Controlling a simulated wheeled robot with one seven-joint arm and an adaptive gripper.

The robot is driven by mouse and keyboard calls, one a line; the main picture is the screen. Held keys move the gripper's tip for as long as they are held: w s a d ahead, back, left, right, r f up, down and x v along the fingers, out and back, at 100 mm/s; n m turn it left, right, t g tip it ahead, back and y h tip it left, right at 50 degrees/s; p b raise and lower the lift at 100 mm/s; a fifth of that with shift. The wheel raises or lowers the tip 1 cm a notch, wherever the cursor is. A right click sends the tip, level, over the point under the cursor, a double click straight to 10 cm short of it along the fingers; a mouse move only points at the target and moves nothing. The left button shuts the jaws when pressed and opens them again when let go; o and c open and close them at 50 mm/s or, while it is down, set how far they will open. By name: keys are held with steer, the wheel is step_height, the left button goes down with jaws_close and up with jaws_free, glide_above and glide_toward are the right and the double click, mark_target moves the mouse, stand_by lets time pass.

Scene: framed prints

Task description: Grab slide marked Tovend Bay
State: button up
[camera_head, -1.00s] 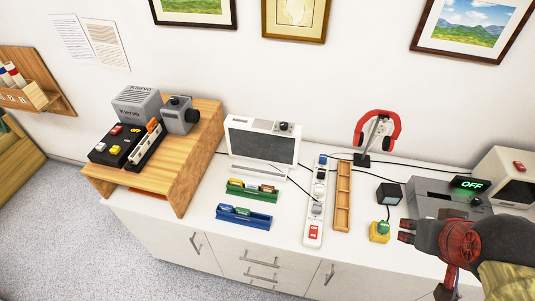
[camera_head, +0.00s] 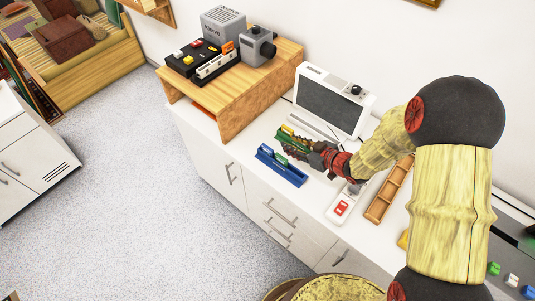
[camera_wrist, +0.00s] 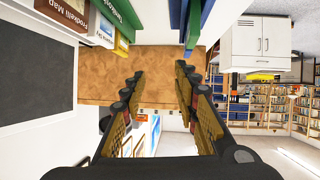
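My gripper (camera_head: 298,149) is open, with its fingers over the green slide rack (camera_head: 281,139) and beside the blue rack (camera_head: 284,174) on the white counter. In the wrist view the fingers (camera_wrist: 160,85) are apart with nothing between them. A slide marked "Prodkelli Map" (camera_wrist: 66,12) shows at upper left, beside a slide (camera_wrist: 100,27) whose label is partly cut off. The green rack (camera_wrist: 125,14) and blue rack (camera_wrist: 205,15) run along the top edge. I cannot read "Tovend Bay" on any slide; the gripper hides part of the green rack.
A white screen device (camera_head: 333,100) stands just behind the racks. A wooden riser (camera_head: 235,95) with grey and black devices is to the left. A power strip (camera_head: 343,204) and an empty wooden tray (camera_head: 389,190) lie to the right.

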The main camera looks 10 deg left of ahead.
mark_target(268, 147)
steer(key=shift+s+a+f+g+y, duration=0.3)
steer(key=shift+s+a+f+y, duration=0.4)
steer(key=shift+s+a+f, duration=0.35)
steer(key=shift+s+a+f+n, duration=0.15)
steer(key=shift+a+f+n, duration=0.1)
steer(key=shift+a+n, duration=0.05)
steer(key=b+x, duration=0.1)
steer(key=x, duration=0.2)
steer(key=b+x, duration=0.2)
steer(key=x, duration=0.2)
steer(key=shift+s+a, duration=0.15)
steer(key=shift+a, duration=0.2)
steer(key=c, duration=0.4)
steer(key=c, duration=0.3)
jaws_close()
